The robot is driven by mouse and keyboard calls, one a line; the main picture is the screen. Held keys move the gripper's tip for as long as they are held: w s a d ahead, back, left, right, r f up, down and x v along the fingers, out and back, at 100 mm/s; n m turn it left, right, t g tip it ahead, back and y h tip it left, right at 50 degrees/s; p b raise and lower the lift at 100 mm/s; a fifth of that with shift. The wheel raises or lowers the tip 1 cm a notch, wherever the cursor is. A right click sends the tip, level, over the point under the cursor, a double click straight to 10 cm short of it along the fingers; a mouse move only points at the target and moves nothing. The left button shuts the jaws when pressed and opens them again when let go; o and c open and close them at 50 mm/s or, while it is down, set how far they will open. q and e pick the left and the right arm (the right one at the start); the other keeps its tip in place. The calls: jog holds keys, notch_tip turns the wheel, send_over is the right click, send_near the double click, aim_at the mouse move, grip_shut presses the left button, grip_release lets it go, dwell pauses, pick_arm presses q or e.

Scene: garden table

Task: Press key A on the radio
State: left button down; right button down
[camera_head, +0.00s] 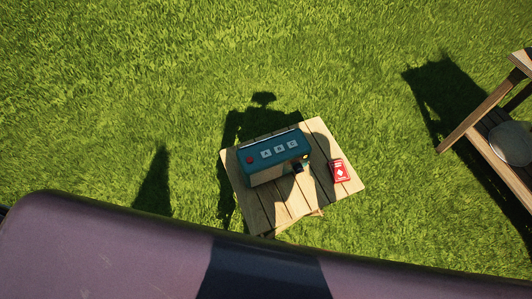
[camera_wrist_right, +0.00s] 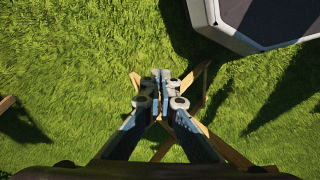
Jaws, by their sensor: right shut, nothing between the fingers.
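The radio is not recognisable in that view. Neither gripper shows in the head view.
A red box (camera_head: 339,171) lies on the table, right of the radio. A wooden chair or bench (camera_head: 470,125) with a grey round thing (camera_head: 511,143) stands at the right. Open grass surrounds the table. A large grey-white body fills the wrist view's upper right corner.

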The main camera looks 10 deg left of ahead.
jog(key=w+a+r+n+t+y, duration=0.1)
jog(key=w+a+r+n, duration=0.2)
jog(key=w+a+r, duration=0.4)
jog(key=w+a+r+n+t+y, duration=0.1)
jog(key=w+a+r+n, duration=0.2)
jog(key=w+a+r, duration=0.4)
jog(key=w+a+r+n+t+y+b, duration=0.1)
jog(key=w+a+r+n+y, duration=0.1)
jog(key=w+a+r, duration=0.5)
jog(key=shift+w+r+n+t, duration=0.3)
jog(key=shift+w+r+n, duration=0.1)
jog(key=shift+w+r, duration=2.75)
notch_tip(320, 180, up, 9)
jog(key=n+y, duration=0.2)
jog(key=n, duration=0.3)
send_over(267, 155)
jog(key=shift+s, duration=0.1)
jog(key=shift+f, duration=0.1)
notch_tip(267, 155, down, 8)
jog(key=b, duration=0.8)
jog(key=shift+f, duration=0.3)
